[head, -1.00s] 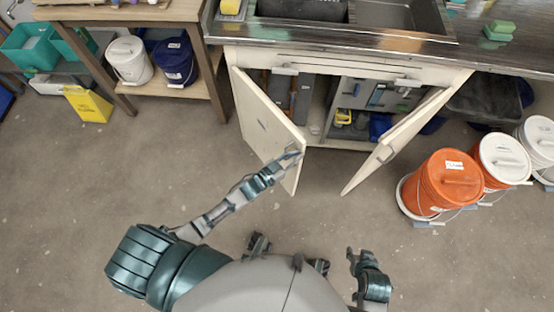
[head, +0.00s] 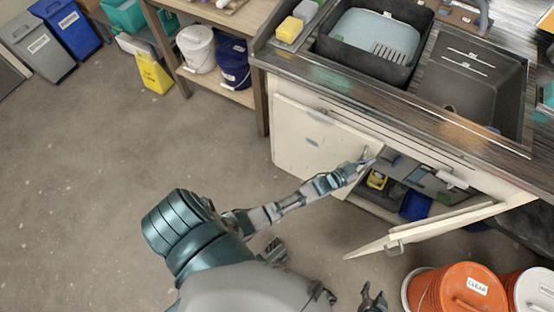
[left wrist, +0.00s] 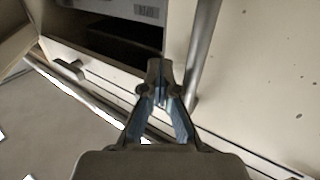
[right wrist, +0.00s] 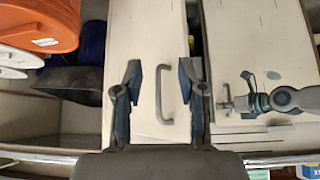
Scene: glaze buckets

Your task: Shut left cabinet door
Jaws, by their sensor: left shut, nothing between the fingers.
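The left cabinet door (head: 315,140) is off-white and lies nearly flush with the cabinet front in the head view; I cannot tell whether any gap remains. My left gripper (head: 366,164) is shut and empty at the door's free edge, by its handle. In the left wrist view the shut fingertips (left wrist: 158,72) are beside the bar handle (left wrist: 204,45), with the door (left wrist: 265,70) at right and the dark interior at left. My right gripper (head: 374,296) is low in the head view. Its fingers (right wrist: 160,78) are open, appearing on either side of a door handle (right wrist: 164,95) in the right wrist view.
The right cabinet door (head: 430,229) stands open, with bins and a yellow item inside the cabinet. An orange bucket (head: 465,292) and a white bucket stand at lower right. A wooden shelf (head: 225,88) stands left of the sink counter (head: 390,115).

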